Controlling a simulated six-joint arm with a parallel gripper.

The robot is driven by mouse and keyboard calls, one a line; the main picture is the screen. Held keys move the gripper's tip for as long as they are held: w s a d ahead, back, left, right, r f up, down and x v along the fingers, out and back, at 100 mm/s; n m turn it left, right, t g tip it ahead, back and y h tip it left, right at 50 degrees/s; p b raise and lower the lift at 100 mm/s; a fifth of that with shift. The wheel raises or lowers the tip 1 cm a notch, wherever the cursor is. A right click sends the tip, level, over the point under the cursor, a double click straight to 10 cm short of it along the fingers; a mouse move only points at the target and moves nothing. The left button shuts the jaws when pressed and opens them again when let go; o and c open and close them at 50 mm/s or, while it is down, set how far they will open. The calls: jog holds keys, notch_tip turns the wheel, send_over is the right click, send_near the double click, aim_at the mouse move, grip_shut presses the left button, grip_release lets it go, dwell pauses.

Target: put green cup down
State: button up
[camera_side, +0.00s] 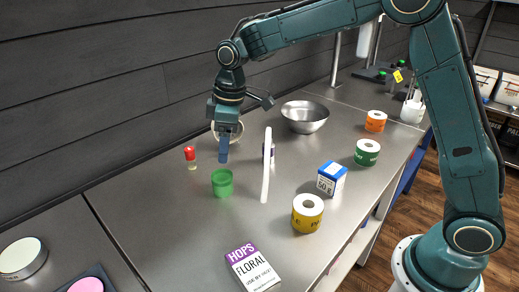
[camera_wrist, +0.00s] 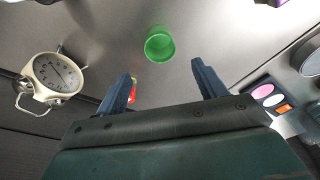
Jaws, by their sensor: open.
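The green cup (camera_side: 222,183) stands upright on the steel table in the side view. In the wrist view the green cup (camera_wrist: 159,44) lies beyond my fingertips, apart from them. My gripper (camera_side: 223,158) is above and just behind the cup in the side view, fingers pointing down. In the wrist view my gripper (camera_wrist: 162,80) has its two blue fingers spread wide with nothing between them at the tips.
A red-capped vial (camera_side: 191,158) stands left of the gripper. A white upright piece (camera_side: 267,165) stands to the right. A steel bowl (camera_side: 304,116), a blue-and-white box (camera_side: 331,178), a yellow tape roll (camera_side: 307,213) and a hops box (camera_side: 252,268) surround it. A dial clock (camera_wrist: 57,75) shows too.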

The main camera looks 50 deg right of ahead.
jog(key=s+d+r+m+t, duration=0.1)
jog(key=s+d+r+m, duration=0.1)
jog(key=s+d+r, duration=0.4)
jog(key=s+d+r+m+t, duration=0.1)
jog(key=s+d+m, duration=0.1)
jog(key=s, duration=1)
jog(key=s+d+r+m+t+h, duration=0.1)
jog(key=s+m, duration=0.4)
jog(key=s, duration=0.8)
jog(key=shift+d+r+t, duration=0.35)
jog(key=shift+d+t, duration=0.35)
jog(key=shift+d, duration=0.25)
